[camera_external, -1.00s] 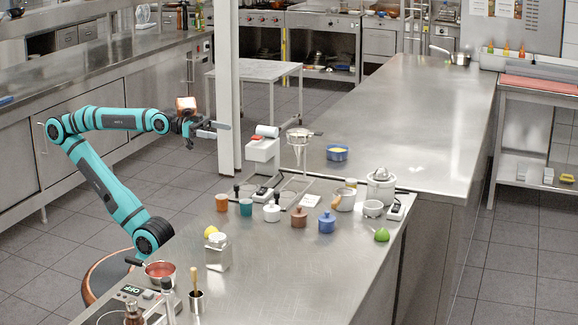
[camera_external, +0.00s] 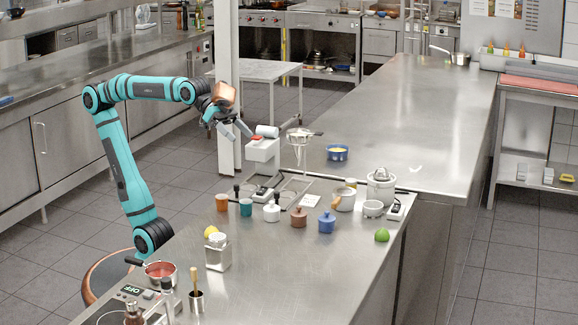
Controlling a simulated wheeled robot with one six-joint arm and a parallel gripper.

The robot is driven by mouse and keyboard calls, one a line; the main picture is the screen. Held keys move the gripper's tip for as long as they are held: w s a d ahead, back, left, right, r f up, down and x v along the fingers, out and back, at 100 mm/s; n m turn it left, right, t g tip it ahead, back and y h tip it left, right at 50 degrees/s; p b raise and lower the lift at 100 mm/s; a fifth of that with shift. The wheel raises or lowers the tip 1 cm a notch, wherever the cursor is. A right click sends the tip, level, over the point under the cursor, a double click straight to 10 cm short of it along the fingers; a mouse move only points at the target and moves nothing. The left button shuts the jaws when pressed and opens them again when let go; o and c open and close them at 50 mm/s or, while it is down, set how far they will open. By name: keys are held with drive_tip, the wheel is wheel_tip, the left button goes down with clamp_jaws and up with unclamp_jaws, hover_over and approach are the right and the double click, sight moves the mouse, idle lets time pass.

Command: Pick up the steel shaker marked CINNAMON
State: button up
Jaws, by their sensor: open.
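Small pots, including a blue one (camera_external: 327,222), line the counter behind. The counter right of the shaker is clear.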

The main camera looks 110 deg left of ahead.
drive_tip(key=w+d+g, duration=0.3)
drive_tip(key=w+d, duration=0.1)
drive_tip(key=d, duration=0.4)
drive_tip(key=w+d+g, duration=0.3)
drive_tip(key=w+d, duration=0.2)
drive_tip(key=d, duration=0.2)
drive_tip(key=g+y, duration=0.3)
drive_tip(key=g, duration=0.2)
hover_over(218, 250)
drive_tip(key=s+a, duration=0.2)
drive_tip(key=a, duration=0.1)
wheel_tip(218, 250, down, 4)
drive_tip(key=f, duration=1.7)
drive_tip(key=shift+w+f, duration=0.1)
drive_tip(key=shift+w, duration=0.1)
drive_tip(key=c, duration=1.1)
drive_tip(key=shift+c, duration=0.2)
